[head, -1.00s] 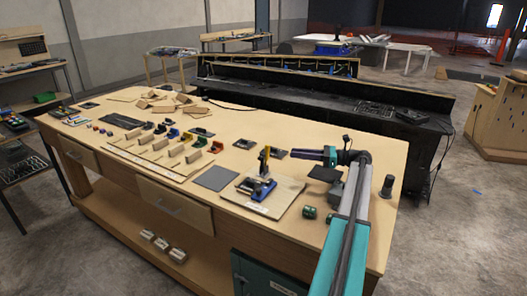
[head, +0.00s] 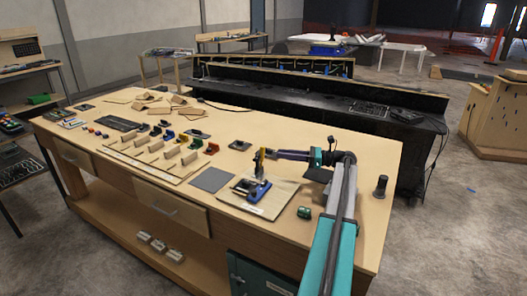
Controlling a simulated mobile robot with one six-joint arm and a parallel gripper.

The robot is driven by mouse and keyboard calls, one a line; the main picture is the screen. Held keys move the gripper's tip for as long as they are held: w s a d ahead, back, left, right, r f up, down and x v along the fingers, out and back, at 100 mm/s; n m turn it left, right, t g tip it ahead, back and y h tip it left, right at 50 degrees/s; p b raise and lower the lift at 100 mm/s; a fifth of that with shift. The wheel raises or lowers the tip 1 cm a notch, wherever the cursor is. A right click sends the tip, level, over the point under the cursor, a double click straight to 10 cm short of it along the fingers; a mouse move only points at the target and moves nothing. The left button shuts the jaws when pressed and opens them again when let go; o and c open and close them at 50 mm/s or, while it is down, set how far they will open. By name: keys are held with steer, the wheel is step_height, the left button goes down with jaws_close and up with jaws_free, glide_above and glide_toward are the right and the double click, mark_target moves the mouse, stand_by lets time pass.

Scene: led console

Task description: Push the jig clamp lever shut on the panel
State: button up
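The jig (head: 275,207) is a pale wooden board near the right front of the workbench, with blue and dark clamp parts (head: 257,190) on it. The clamp lever (head: 259,160) is yellow and dark and stands upright above the board. My gripper (head: 276,153) reaches in from the right, level with the upper part of the lever and very close to it. I cannot tell whether they touch. Its fingers are too small to tell open from shut. The panel in the jig is not clearly distinguishable among the clamp parts.
A dark grey mat (head: 211,180) lies left of the jig. A green cylinder (head: 304,212) and a dark upright cylinder (head: 380,186) stand to its right. Several coloured parts and wooden dividers (head: 170,154) occupy the bench's middle. A black console (head: 330,105) stands behind.

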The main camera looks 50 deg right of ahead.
mark_target(262, 152)
steer(key=p+x, duration=0.2)
steer(key=x, duration=0.7)
steer(key=shift+w+a, duration=0.1)
steer(key=shift+w, duration=0.2)
jaws_close()
